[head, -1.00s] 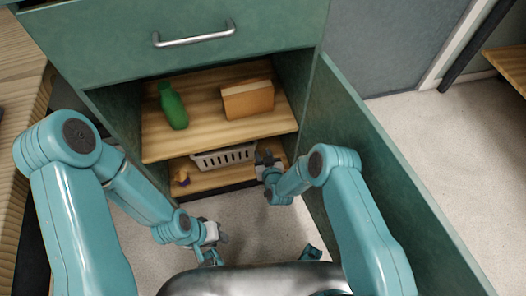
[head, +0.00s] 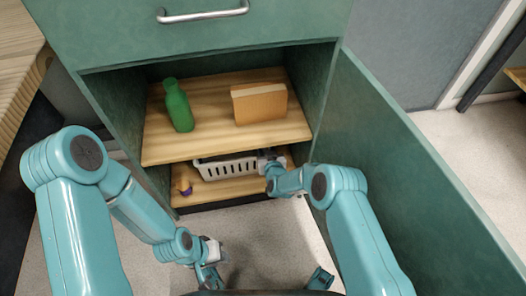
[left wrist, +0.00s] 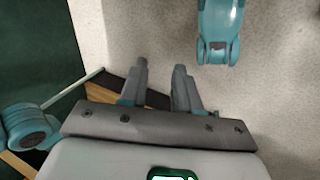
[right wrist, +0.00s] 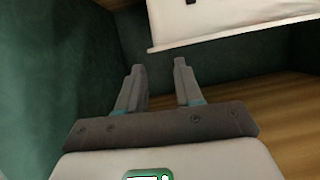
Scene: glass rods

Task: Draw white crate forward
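The white crate (head: 228,169), with a slotted front, sits on the lower shelf of the open green cabinet. My right gripper (head: 266,160) is at the crate's right end, under the upper shelf. In the right wrist view, my right gripper (right wrist: 160,72) has its fingers apart with nothing between them. The pale crate (right wrist: 225,22) lies just ahead of the fingertips there; whether they touch cannot be told. My left gripper (head: 212,268) hangs low outside the cabinet. In the left wrist view, the left gripper (left wrist: 160,68) is open and empty above the floor.
A green bottle (head: 178,106) and an orange-brown box (head: 259,104) stand on the upper shelf (head: 215,135). A small purple and yellow object (head: 185,188) is left of the crate. The open door (head: 400,150) bounds the right side.

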